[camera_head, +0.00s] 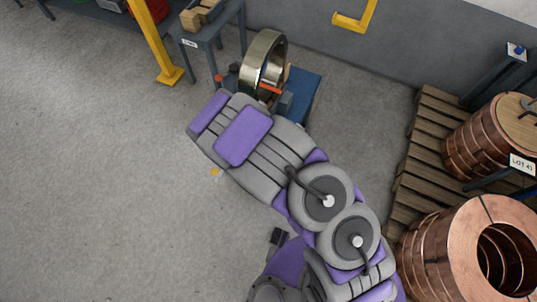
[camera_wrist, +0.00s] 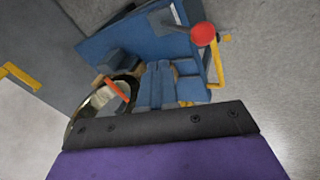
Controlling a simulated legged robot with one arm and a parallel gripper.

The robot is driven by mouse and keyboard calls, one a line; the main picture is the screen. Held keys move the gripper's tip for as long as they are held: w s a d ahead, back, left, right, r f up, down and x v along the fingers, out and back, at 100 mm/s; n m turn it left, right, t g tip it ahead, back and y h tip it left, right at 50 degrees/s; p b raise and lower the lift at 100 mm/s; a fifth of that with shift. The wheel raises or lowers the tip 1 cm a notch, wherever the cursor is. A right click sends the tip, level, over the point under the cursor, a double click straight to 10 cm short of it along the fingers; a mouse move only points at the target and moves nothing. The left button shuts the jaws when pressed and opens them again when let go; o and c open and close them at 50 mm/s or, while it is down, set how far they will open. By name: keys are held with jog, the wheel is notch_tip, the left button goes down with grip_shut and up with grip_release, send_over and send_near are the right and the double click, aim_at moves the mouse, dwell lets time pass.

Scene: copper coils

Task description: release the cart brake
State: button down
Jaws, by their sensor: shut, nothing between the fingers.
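A blue cart (camera_head: 303,95) stands near the wall and carries an upright metal ring (camera_head: 264,62) with an orange strap. In the wrist view the blue cart (camera_wrist: 107,38) fills the upper middle, and the ring (camera_wrist: 76,129) shows at left. A lever with a red ball knob (camera_wrist: 203,34) stands at the cart's right side, beside a yellow bent bar (camera_wrist: 219,65). My gripper (camera_wrist: 160,125) shows as a dark bar with purple below it, shut and empty, apart from the knob in the picture. In the head view my arm hides part of the cart.
Copper coils (camera_head: 470,245) and a wooden pallet (camera_head: 412,150) stand at right. A grey table (camera_head: 208,30) and a yellow post (camera_head: 155,45) are at upper left. A yellow bracket (camera_head: 355,18) is on the wall. The floor at left is clear.

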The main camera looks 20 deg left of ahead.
jog(key=shift+v, duration=1.55)
jog(key=shift+w+r, duration=0.1)
jog(key=d+r+m+g+h+b, duration=0.1)
jog(key=d+r+m+g, duration=0.5)
jog(key=d+r, duration=1.25)
jog(key=s+d+r+m, duration=0.4)
jog(key=s+r, duration=0.4)
jog(key=s, duration=0.2)
jog(key=s+d+r+m+g+b, duration=0.1)
jog(key=s+d+r+m, duration=0.3)
jog(key=s+d+r, duration=0.3)
jog(key=s, duration=0.3)
jog(key=shift+s+d+r+y+b, duration=0.2)
jog(key=shift+r+y+b, duration=0.1)
jog(key=shift+r, duration=0.05)
